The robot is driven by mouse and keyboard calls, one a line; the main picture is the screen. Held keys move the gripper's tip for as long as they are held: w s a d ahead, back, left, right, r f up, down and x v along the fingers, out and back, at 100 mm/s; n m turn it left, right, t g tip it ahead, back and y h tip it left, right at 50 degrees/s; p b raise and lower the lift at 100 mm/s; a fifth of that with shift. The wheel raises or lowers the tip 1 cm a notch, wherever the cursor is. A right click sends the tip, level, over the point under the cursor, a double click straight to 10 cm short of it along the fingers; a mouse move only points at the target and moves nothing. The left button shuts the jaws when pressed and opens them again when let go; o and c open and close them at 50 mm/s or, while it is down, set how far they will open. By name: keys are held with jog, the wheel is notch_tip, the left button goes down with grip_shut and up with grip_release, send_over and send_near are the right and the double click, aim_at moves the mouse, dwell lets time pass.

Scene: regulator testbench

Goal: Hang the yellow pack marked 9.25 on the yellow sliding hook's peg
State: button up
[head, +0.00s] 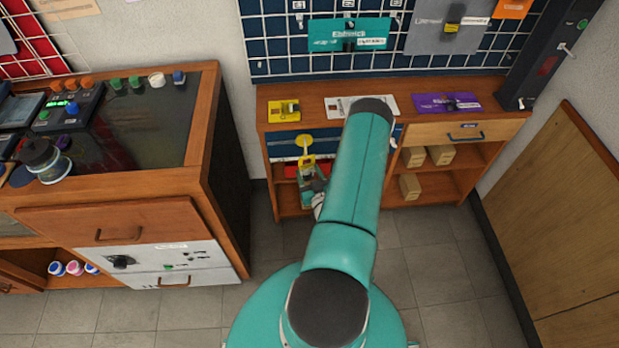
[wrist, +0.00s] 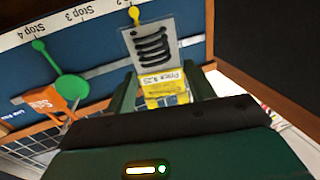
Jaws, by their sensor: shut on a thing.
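The yellow pack marked 9.25 (wrist: 157,48) appears upside down in the wrist view, with a grey window of dark coils, a white price label and a yellow part between my fingers. In the head view its yellow shows small (head: 307,161) above my gripper (head: 311,181). My gripper (wrist: 165,88) is shut on the pack. The yellow sliding hook shows its round yellow disc in the head view (head: 304,141) and its yellow pointer in the wrist view (wrist: 134,13). The pack covers its peg, so I cannot tell whether they touch.
A green sliding hook (wrist: 72,88) is left of the pack in the wrist view, with an orange tag (wrist: 62,96) beside it. The rail panel has Stop labels. A yellow pack (head: 284,111), a white sheet and a purple pack (head: 446,103) lie on the bench top.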

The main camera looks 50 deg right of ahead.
jog(key=shift+w+d+f, duration=0.1)
jog(key=shift+w+d, duration=0.95)
jog(key=shift+d, duration=0.2)
jog(key=shift+w+d+f, duration=0.35)
jog(key=shift+w+d, duration=0.1)
jog(key=o, duration=1.1)
jog(key=shift+c, duration=0.2)
jog(key=v, duration=1.3)
jog(key=shift+s+a, duration=0.2)
jog(key=shift+s, duration=0.15)
